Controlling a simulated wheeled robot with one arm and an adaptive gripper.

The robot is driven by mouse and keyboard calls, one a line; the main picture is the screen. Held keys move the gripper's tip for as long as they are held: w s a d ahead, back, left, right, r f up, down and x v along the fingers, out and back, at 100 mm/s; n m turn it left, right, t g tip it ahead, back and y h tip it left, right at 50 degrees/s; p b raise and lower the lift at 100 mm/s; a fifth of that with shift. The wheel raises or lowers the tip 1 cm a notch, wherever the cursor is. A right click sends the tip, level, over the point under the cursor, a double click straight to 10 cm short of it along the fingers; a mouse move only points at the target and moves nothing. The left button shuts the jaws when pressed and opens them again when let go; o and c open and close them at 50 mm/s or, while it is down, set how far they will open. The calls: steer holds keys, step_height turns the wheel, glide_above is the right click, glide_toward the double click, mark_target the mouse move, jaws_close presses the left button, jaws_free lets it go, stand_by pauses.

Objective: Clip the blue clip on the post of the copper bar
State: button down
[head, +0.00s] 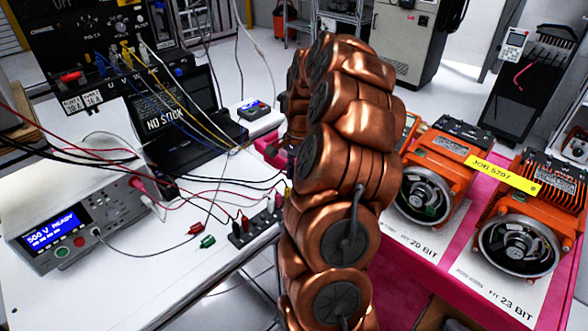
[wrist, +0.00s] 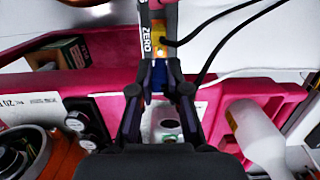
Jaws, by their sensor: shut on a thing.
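In the wrist view my gripper (wrist: 158,85) has its dark fingers closed in around a small blue piece, the blue clip (wrist: 157,76), as far as I can tell. Just beyond the fingertips is a yellow-orange piece (wrist: 160,36) beside a strip marked ZERO (wrist: 147,38). Black leads run from there to the upper right. I cannot tell whether this piece is the copper bar or its post, or whether the clip touches it. In the head view my own copper-coloured arm hides the gripper and the clip.
In the head view, orange servo units (head: 520,240) stand at right. A tester (head: 75,225), loose leads and a red clip (head: 196,228) lie on the white bench (head: 150,270).

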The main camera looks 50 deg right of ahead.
steer(key=shift+f+b, duration=0.7)
steer(key=shift+f, duration=1.25)
steer(key=shift+b, duration=1.05)
stand_by(0.6)
steer(key=shift+f, duration=0.2)
stand_by(0.4)
steer(key=c, duration=1.1)
jaws_free()
steer(key=shift+o, duration=0.2)
steer(key=shift+r, duration=0.15)
steer(key=shift+a+r, duration=0.1)
steer(key=shift+r, duration=3.3)
